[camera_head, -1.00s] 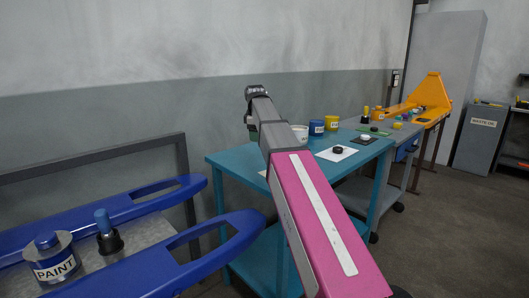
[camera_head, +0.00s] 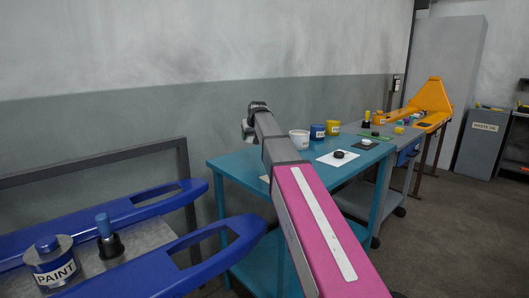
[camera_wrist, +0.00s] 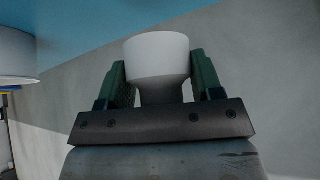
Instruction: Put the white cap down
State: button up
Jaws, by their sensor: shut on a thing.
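The white cap (camera_wrist: 158,56) is in my gripper (camera_wrist: 160,78) in the wrist view. It has a wide round upper part and a narrower lower part. The green fingers are shut on its two sides. In the head view my gripper (camera_head: 248,130) is small and mostly hidden behind my wrist, over the far left part of the blue table (camera_head: 235,170). The cap can hardly be made out there. In the wrist view the blue table surface (camera_wrist: 85,25) shows beyond the cap at upper left, and no contact between them shows.
A white tub (camera_head: 299,140), a blue can (camera_head: 317,132) and a yellow can (camera_head: 333,128) stand along the table's back. A black round piece (camera_head: 339,154) lies on a white sheet. A small white piece (camera_head: 366,142) sits on a dark mat. The wall is close behind.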

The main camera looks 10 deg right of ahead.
jog(key=d+f, duration=0.1)
jog(key=d, duration=0.1)
jog(key=w+d+f, duration=0.1)
jog(key=d+f, duration=0.1)
jog(key=w+d+f, duration=0.1)
jog(key=d, duration=0.2)
jog(key=shift+w+f, duration=0.2)
jog(key=shift+f, duration=2.05)
jog(key=o, duration=1.3)
jog(key=v, duration=1.2)
jog(key=shift+s, duration=0.1)
